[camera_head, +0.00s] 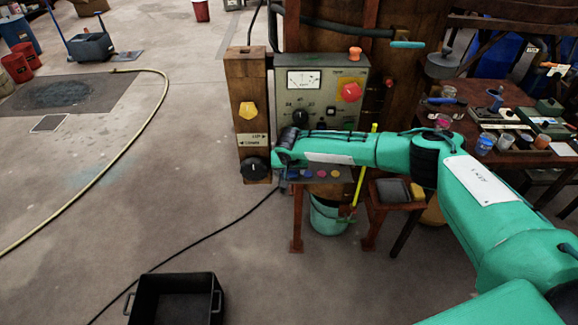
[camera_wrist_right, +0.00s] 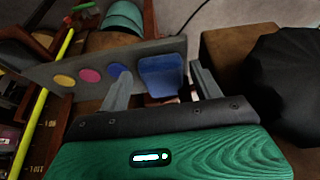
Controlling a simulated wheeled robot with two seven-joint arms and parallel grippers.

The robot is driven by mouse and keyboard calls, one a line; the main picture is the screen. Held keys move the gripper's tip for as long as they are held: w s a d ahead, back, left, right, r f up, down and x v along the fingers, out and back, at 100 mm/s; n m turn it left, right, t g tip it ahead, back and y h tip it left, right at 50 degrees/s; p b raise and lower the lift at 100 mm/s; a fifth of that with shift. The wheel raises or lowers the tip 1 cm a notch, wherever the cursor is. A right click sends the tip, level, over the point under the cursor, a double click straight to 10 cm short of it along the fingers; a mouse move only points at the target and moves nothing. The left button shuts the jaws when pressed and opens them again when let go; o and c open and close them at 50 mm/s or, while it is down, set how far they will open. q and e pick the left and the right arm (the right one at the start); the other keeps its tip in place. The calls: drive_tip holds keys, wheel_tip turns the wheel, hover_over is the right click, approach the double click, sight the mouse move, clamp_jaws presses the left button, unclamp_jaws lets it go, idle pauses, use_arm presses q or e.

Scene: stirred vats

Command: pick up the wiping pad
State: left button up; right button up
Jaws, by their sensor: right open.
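The wiping pad appears to be the blue block (camera_wrist_right: 160,72) at the end of a grey ledge (camera_wrist_right: 92,68) in the right wrist view. In the head view it is small, at the ledge's left end (camera_head: 293,174), under my right forearm. My right gripper (camera_wrist_right: 161,82) is open and empty, with one finger on each side of the blue block in the picture. I cannot tell whether the fingers reach down around it or touch it. In the head view my right arm hides most of this gripper. My left gripper is not in view.
Blue, pink and yellow discs lie along the ledge. A wooden post (camera_head: 247,90) with a black knob (camera_head: 255,170) stands close left of my gripper. A meter panel (camera_head: 318,85) rises behind. A teal bucket (camera_head: 328,218) stands below; a yellow rod (camera_head: 357,190) is nearby.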

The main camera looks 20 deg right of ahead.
drive_tip(key=shift+w+f, duration=0.2)
drive_tip(key=shift+f, duration=0.3)
drive_tip(key=shift+w+d+f, duration=0.1)
drive_tip(key=shift+w+f, duration=0.05)
drive_tip(key=shift+f, duration=0.35)
drive_tip(key=c, duration=0.8)
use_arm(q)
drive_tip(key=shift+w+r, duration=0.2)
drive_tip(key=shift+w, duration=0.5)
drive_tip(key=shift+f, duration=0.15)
